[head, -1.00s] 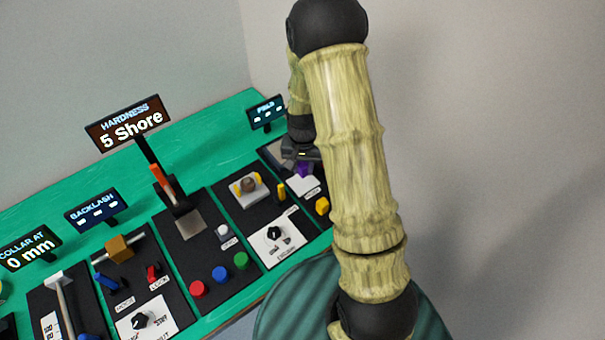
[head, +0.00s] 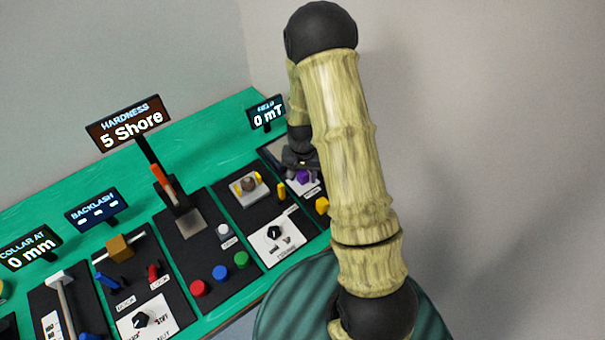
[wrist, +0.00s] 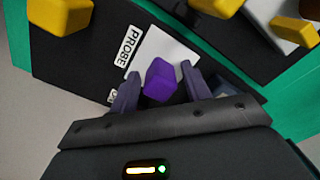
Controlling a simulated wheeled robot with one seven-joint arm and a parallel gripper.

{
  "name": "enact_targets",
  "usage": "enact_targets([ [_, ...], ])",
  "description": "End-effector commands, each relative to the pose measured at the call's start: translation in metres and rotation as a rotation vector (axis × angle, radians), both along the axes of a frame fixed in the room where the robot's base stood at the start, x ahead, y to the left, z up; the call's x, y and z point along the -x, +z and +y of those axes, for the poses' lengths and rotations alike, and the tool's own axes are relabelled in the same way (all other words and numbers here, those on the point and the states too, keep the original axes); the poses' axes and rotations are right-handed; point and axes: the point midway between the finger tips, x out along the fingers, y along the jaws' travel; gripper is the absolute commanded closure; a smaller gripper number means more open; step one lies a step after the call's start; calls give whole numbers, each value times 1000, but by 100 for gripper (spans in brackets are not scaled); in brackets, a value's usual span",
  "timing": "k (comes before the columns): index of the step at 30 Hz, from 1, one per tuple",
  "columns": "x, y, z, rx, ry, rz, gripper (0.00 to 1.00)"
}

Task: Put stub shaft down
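The purple piece, which I take to be the stub shaft (wrist: 160,80), rests on or just over a white pad (wrist: 168,48) beside the PROBE label. It also shows in the head view (head: 303,177) at the far right end of the bench. My gripper (wrist: 160,84) is around it, one finger on each side, with narrow gaps between the fingers and the piece. The fingers look open. The lower end of the piece is hidden in the wrist view. The FIELD display (head: 266,114) above that station reads 0 mT.
Yellow blocks (wrist: 60,14) stand near the pad. In the head view a station with a knob (head: 274,232) and a yellow-ended holder (head: 248,186) lies to the left. The HARDNESS display (head: 128,122) reads 5 Shore. My arm covers the bench's right end.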

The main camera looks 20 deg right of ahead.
Motion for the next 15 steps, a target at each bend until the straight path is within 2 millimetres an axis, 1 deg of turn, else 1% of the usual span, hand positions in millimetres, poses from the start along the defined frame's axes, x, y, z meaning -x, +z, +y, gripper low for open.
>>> enact_targets([
  [4,0,2,0,0,0,0,52],
  [8,-1,10,0,0,-1,-3,52],
  [11,-1,21,-1,0,-1,-5,52],
  [15,-2,44,0,1,0,-6,52],
])
